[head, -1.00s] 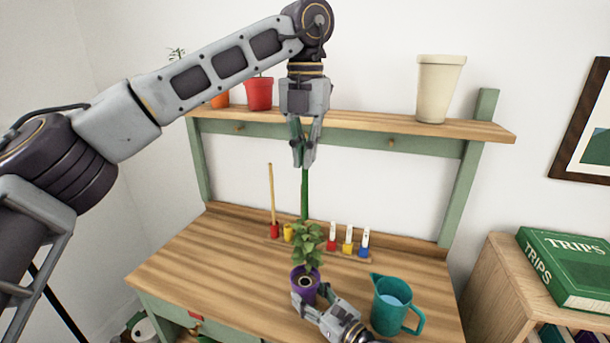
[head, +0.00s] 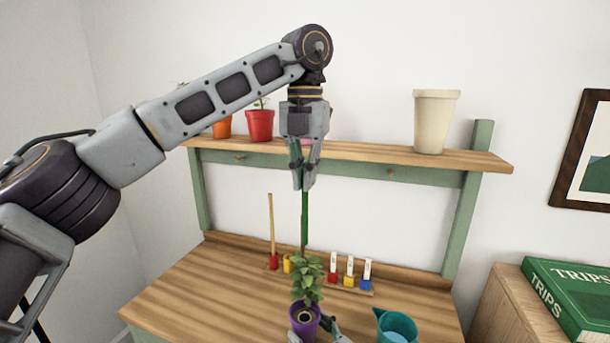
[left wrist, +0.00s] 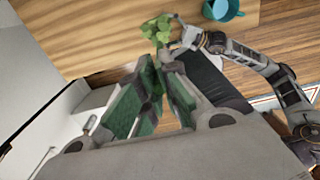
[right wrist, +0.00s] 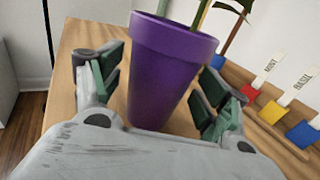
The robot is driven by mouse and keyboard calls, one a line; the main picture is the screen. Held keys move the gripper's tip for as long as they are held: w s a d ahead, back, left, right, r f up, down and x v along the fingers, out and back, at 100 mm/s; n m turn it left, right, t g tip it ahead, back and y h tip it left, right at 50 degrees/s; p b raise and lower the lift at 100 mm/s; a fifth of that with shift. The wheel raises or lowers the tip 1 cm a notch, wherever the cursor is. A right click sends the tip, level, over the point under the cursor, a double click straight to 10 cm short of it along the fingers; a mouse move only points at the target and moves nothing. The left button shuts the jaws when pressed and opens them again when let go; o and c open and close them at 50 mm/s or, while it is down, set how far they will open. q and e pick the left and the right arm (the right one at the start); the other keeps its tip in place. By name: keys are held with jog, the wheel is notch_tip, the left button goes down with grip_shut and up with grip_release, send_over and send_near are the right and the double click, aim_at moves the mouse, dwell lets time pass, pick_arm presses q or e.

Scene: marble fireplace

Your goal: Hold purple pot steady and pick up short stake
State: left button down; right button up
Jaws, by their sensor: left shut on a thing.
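The purple pot (head: 303,322) stands on the bench with a leafy green plant (head: 307,280) in it. My left gripper (head: 304,182) is above the plant, shut on an upright green stake (head: 304,222). A gap shows beside the left finger; contact on the right is unclear. In the head view the right gripper is mostly cut off below.
A teal jug (head: 396,327) stands right of the pot. A rack with coloured sockets, white tags (head: 349,266) and a tan stick (head: 271,225) is behind. The shelf (head: 370,152) carries a red pot (head: 260,126) and a cream pot (head: 435,120). The left bench top is clear.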

jog(key=shift+s+d, duration=0.1)
dwell(0.4)
jog(key=shift+v, duration=5.8)
jog(key=shift+d, duration=0.1)
jog(key=shift+s+f, duration=0.1)
